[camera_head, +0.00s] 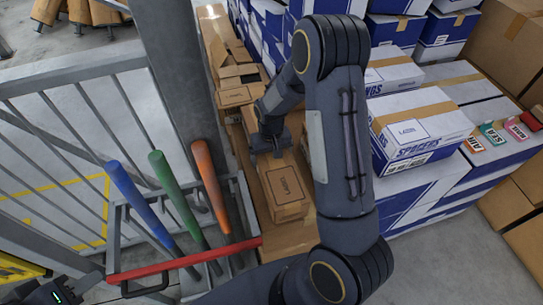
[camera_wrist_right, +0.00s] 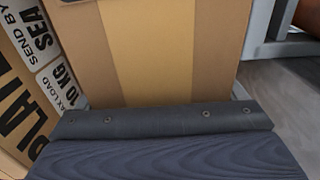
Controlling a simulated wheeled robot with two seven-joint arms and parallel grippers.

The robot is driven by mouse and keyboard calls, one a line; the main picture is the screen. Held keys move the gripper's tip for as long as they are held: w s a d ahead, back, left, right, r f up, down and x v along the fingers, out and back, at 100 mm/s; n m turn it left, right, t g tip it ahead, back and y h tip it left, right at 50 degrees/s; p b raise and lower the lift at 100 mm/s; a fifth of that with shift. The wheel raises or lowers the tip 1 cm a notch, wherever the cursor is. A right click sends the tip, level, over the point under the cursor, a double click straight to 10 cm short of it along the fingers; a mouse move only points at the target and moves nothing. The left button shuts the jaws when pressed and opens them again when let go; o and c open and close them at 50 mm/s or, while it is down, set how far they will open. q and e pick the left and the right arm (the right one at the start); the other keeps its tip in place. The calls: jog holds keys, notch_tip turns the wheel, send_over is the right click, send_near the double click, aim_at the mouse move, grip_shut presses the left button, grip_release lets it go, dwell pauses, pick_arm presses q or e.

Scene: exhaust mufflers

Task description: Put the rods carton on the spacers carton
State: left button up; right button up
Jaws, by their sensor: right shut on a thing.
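The spacers carton (camera_head: 420,128), white and blue with a tape strip, sits on top of stacked blue-and-white cartons at right. A brown carton (camera_head: 284,196), likely the rods carton, is in the middle of the head view; its label is too small to read surely. My right gripper (camera_head: 268,150) is at its far end, shut on it; the fingertips are partly hidden. The right wrist view shows a brown taped carton face (camera_wrist_right: 150,50) against the dark gripper pad. My left gripper (camera_head: 65,291) is at the lower left corner, empty-looking, its jaws unclear.
More brown cartons (camera_head: 234,95) stand behind the held one. Blue, green and orange bats (camera_head: 172,182) stand in a rack with a red bar (camera_head: 190,259) at left, beside a grey post (camera_head: 176,80). Small coloured tags (camera_head: 492,134) lie right of the spacers carton.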

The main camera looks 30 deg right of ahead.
jog(key=shift+w+r, duration=0.1)
jog(key=o, duration=1.4)
